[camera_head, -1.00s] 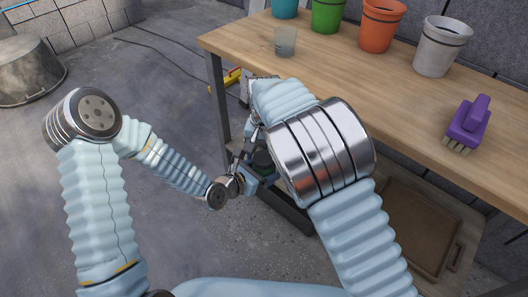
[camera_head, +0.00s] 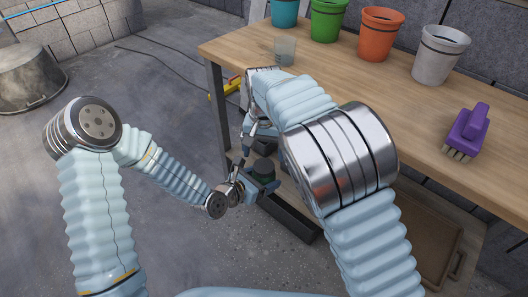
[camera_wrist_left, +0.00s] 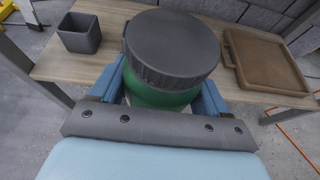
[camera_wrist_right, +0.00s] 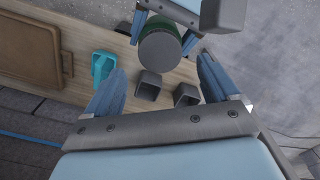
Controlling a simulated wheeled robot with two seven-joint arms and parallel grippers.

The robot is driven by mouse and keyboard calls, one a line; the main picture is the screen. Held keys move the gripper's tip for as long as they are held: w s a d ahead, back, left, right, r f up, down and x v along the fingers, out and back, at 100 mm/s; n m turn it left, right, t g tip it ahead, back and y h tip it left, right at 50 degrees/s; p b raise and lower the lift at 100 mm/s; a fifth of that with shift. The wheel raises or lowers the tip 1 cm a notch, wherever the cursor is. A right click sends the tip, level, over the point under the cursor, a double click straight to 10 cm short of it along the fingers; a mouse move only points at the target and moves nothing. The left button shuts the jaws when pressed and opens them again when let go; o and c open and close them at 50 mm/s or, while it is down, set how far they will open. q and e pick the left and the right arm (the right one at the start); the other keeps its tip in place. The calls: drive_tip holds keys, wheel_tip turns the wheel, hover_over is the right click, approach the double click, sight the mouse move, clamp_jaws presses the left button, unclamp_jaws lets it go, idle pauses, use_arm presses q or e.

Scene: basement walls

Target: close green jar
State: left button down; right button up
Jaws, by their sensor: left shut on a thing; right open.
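The green jar (camera_wrist_left: 165,92) with a dark grey ribbed lid (camera_wrist_left: 172,45) on top is upright in my left gripper (camera_wrist_left: 160,92). The left fingers are shut on the green body. In the head view the dark lid (camera_head: 264,166) shows near the left gripper (camera_head: 254,190), low beside the table. My right gripper (camera_wrist_right: 162,72) is open and empty, apart from the jar. The right wrist view shows the lid (camera_wrist_right: 160,51) beyond the open fingers. In the head view the right fingers (camera_head: 245,140) are partly hidden by my arm.
Teal, green (camera_head: 327,20), orange (camera_head: 380,35) and grey (camera_head: 440,55) pots stand on the table (camera_head: 410,105). A clear cup (camera_head: 285,50) and a purple brush (camera_head: 466,132) are there too. A brown tray (camera_wrist_left: 265,62) lies on the lower shelf.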

sight(264, 165)
drive_tip(key=shift+c, duration=1.2)
drive_tip(key=n, duration=0.3)
drive_tip(key=shift+s+r+n, duration=0.15)
drive_tip(key=shift+r+n, duration=0.1)
drive_tip(key=shift+n, duration=0.05)
drive_tip(key=n, duration=0.2)
drive_tip(key=shift+r+n, duration=0.3)
drive_tip(key=shift+r, duration=0.05)
wheel_tip(264, 165, up, 2)
drive_tip(key=n, duration=0.5)
drive_tip(key=shift+r, duration=0.25)
drive_tip(key=shift+f, duration=4)
